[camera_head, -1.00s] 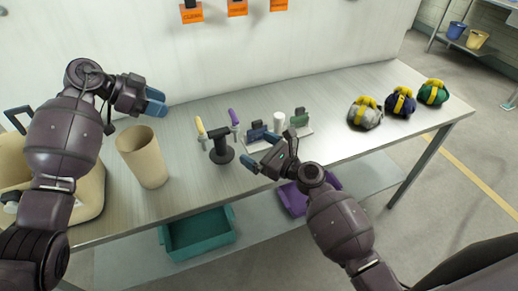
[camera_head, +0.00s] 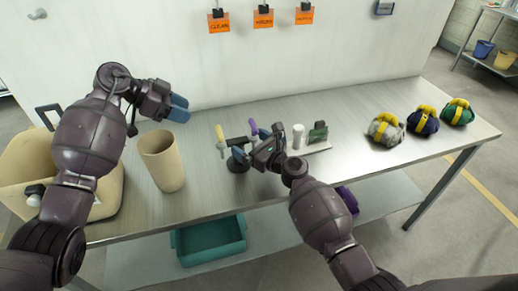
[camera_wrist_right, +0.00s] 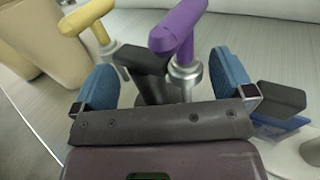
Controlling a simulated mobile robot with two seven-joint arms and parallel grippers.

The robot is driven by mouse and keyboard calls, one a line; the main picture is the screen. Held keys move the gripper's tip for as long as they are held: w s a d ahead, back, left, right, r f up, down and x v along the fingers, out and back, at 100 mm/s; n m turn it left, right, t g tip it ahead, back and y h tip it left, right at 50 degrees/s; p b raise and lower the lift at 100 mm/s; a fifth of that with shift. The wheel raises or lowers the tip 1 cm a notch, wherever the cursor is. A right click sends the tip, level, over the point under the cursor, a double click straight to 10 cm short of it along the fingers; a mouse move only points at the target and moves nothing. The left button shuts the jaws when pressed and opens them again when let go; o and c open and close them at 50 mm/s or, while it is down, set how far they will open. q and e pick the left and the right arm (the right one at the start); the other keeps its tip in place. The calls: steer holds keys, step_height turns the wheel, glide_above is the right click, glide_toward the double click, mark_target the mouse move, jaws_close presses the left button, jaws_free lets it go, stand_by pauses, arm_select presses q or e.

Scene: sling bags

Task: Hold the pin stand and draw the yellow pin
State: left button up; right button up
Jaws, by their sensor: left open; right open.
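The dark pin stand (camera_head: 239,162) stands on the table. A yellow-handled pin (camera_head: 219,134) is at its left end and a purple-handled pin (camera_head: 252,126) at its right end. My right gripper (camera_head: 260,146) is open at the stand's right side and partly hides it. In the right wrist view, the open right gripper (camera_wrist_right: 166,82) has the purple pin (camera_wrist_right: 180,32) and part of the stand (camera_wrist_right: 146,65) between its blue fingers. The yellow pin (camera_wrist_right: 88,22) is beyond the left finger. My left gripper (camera_head: 179,108) is open and empty, above the table, left of the stand.
A beige cup (camera_head: 163,162) stands left of the pin stand, and a beige bin (camera_head: 20,160) further left. A tray with a white cylinder (camera_head: 298,136) and a green item (camera_head: 318,132) lies right of my right gripper. Several bags (camera_head: 387,129) sit at the table's right.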

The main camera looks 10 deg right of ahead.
steer(key=shift+w+a, duration=0.25)
arm_select(q)
steer(key=shift+o, duration=0.2)
arm_select(e)
steer(key=c, duration=0.9)
steer(key=shift+c, duration=0.2)
